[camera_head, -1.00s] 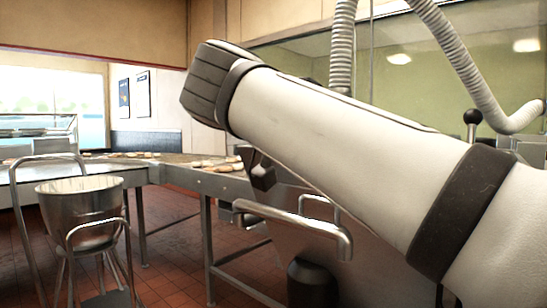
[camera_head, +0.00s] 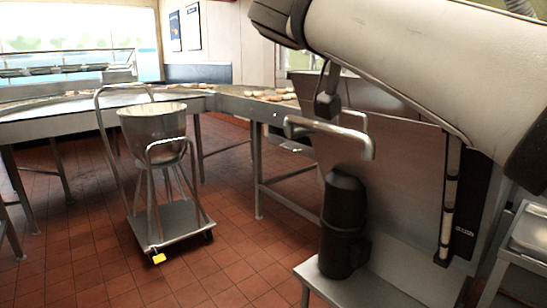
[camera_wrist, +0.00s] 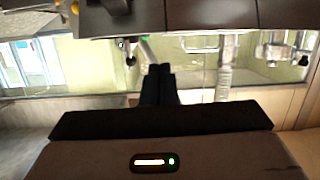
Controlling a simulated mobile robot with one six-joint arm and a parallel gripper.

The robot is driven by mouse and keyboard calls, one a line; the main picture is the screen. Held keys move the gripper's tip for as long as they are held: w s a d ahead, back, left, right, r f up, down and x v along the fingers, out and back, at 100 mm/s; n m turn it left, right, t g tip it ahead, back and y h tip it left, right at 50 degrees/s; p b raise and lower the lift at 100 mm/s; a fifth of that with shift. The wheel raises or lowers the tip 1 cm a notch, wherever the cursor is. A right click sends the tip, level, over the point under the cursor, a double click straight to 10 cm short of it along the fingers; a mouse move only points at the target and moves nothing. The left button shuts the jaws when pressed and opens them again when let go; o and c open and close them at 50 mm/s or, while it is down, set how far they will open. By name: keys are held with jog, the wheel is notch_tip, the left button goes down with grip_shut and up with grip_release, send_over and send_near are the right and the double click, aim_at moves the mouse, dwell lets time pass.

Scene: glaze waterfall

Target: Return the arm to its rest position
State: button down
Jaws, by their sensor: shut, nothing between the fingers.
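My gripper (camera_wrist: 159,70) shows in the wrist view as two dark fingers lying together, shut with nothing between them. The wrist view is upside down, with windows and a hose beyond the fingers. In the head view my pale arm link crosses the upper right, and my gripper is not seen there. No object is held.
A wheeled cart (camera_head: 180,228) carrying a metal bucket (camera_head: 152,130) stands on the red tile floor at left. A conveyor (camera_head: 60,116) with several baked pieces (camera_head: 268,94) runs behind it. A machine with a bent handle (camera_head: 330,132) stands close at right, beside a black cylinder (camera_head: 343,225).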

notch_tip(320, 180, down, 9)
jog(key=s+d+n+g+y+p, duration=0.15)
jog(key=n+g+y+p, duration=0.55)
jog(key=p, duration=1.1)
jog(key=s+a+f+n+y+p, duration=0.2)
jog(key=s+a+f+y+p, duration=0.1)
jog(key=s+p, duration=0.6)
jog(key=shift+a+f+n+g+y+p, duration=0.3)
jog(key=shift+f+y+p, duration=0.7)
jog(key=shift+p, duration=0.85)
jog(key=shift+f, duration=0.2)
